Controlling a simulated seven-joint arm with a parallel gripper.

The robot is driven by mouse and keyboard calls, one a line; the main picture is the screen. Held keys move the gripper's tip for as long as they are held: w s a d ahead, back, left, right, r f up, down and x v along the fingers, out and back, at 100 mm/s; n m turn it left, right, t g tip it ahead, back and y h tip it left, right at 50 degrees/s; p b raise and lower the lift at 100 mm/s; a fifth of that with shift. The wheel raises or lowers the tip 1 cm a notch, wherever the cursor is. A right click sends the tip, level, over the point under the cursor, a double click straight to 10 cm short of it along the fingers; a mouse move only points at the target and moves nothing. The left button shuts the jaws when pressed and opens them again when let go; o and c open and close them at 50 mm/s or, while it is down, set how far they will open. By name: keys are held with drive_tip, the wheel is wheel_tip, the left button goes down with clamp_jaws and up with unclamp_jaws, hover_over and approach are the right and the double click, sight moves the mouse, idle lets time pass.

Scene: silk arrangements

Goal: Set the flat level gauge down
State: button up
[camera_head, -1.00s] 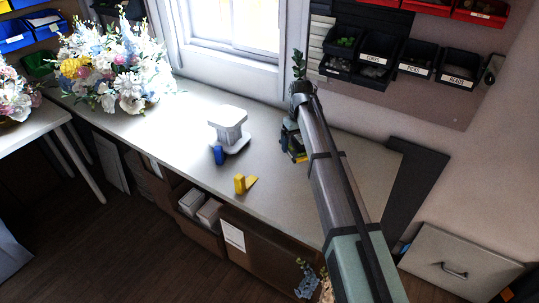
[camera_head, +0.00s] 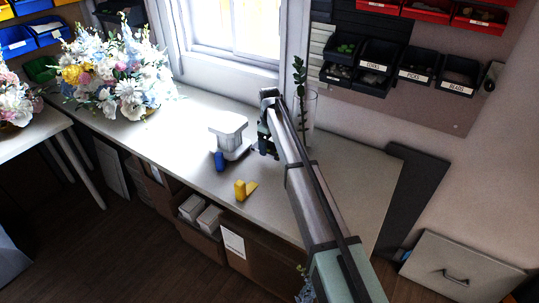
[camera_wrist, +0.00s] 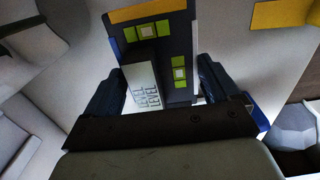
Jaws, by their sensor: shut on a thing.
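The flat level gauge (camera_wrist: 158,62) is a dark flat plate with green vials, an orange-yellow edge and a white label, seen close in the wrist view. My gripper (camera_wrist: 160,88) is shut on it, with one dark finger at each side. In the head view my gripper (camera_head: 266,146) is over the white workbench (camera_head: 185,120), just right of a white stand. The gauge is mostly hidden behind my arm there. I cannot tell whether the gauge touches the bench.
The white stand (camera_head: 228,128), a small blue object (camera_head: 219,161) and a yellow block (camera_head: 242,190) are left of my gripper. A clear vase with a green stem (camera_head: 308,122) stands behind my arm. A flower arrangement (camera_head: 115,75) fills the far left.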

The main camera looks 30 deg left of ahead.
sight(269, 160)
drive_tip(key=shift+f, duration=2.75)
drive_tip(key=shift+f, duration=0.1)
drive_tip(key=o, duration=0.9)
drive_tip(key=shift+o, duration=0.2)
wheel_tip(269, 160, up, 12)
drive_tip(key=shift+r, duration=0.15)
